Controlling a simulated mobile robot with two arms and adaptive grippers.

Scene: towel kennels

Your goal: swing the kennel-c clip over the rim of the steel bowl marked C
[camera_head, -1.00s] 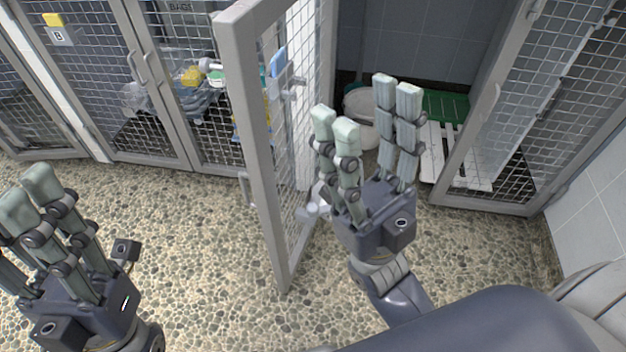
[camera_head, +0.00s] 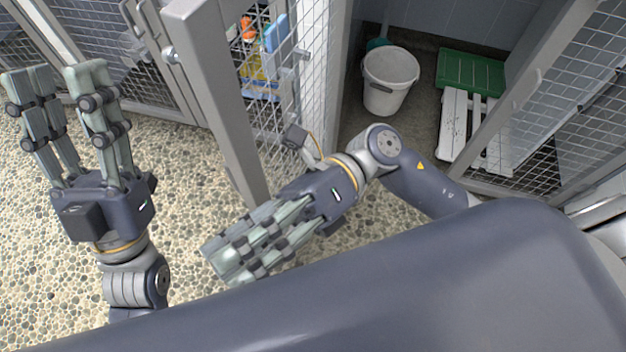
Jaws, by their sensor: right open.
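I cannot make out the kennel-c clip or the steel bowl marked C in this view. My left gripper (camera_head: 58,78) is at the left, above the pebbled floor, with its fingers pointing up the picture. Its two finger pairs are spread and nothing is between them. My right gripper (camera_head: 232,260) is in the lower middle, in front of the open kennel door. Its fingers point left and down. It is open, and I see nothing held in it.
The open mesh door (camera_head: 213,95) stands between my grippers and the kennel on the right. Inside are a white bucket (camera_head: 388,82), a green mat (camera_head: 470,72) and a white slatted board (camera_head: 455,125). Orange, blue and yellow items show through the door's mesh. Pebbled floor (camera_head: 185,195) is clear between my grippers.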

